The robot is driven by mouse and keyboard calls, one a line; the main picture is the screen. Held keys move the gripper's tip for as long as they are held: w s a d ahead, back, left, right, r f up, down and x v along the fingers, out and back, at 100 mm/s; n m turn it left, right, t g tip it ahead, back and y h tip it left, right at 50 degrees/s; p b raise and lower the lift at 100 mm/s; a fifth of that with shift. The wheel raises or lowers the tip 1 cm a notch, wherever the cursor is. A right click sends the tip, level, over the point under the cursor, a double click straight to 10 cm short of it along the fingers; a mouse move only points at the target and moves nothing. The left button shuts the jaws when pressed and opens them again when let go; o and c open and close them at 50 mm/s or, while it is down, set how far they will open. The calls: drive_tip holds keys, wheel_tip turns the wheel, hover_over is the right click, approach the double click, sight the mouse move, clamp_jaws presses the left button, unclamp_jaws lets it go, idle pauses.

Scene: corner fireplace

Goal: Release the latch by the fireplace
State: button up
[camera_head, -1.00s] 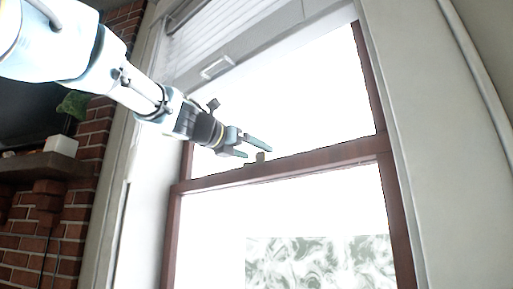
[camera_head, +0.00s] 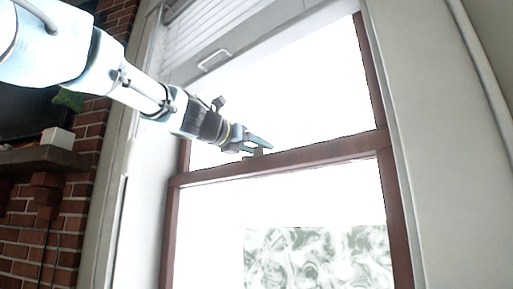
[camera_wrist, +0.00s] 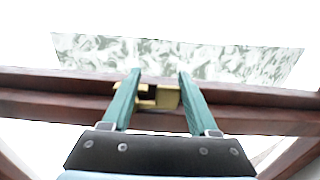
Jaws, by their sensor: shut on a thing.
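The latch is a small brass piece on the middle rail of the window. In the wrist view the latch (camera_wrist: 166,97) sits between my two green fingers. In the head view my gripper (camera_head: 262,148) is at the rail, and the latch (camera_head: 258,153) is mostly hidden by the fingers. The brown window rail (camera_head: 320,152) runs just under the fingers.
The window (camera_head: 320,195) has bright panes and a blind (camera_head: 225,25) at the top. A brick wall (camera_head: 75,200) with a mantel shelf (camera_head: 40,160) and a white box (camera_head: 57,138) stands at the left. A pale wall is at the right.

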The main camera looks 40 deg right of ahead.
drive_tip(key=c, duration=0.6)
drive_tip(key=shift+c, duration=0.2)
drive_tip(key=shift+a+g, duration=0.1)
drive_tip(key=shift+g, duration=0.2)
drive_tip(key=m+g, duration=0.1)
drive_tip(key=g, duration=0.1)
drive_tip(key=m+g, duration=0.2)
drive_tip(key=shift+a, duration=0.4)
drive_tip(key=shift+w+a+m+g+y+p, duration=0.5)
drive_tip(key=shift+m+g+y+p, duration=2.05)
drive_tip(key=shift+p, duration=0.75)
drive_tip(key=shift+w+a+m+g+y+p, duration=0.35)
drive_tip(key=shift+a+m+g+y+p, duration=0.2)
drive_tip(key=shift+m+g+y+p, duration=2.1)
drive_tip(key=shift+w+a+m+g+y+p, duration=0.5)
drive_tip(key=shift+m+g+y+p, duration=1.45)
drive_tip(key=shift+g+p, duration=1.45)
drive_tip(key=shift+a+r+m+t+y+p, duration=0.1)
drive_tip(key=shift+m+t+y+p, duration=0.3)
drive_tip(key=shift+m+p, duration=0.1)
drive_tip(key=o, duration=1.4)
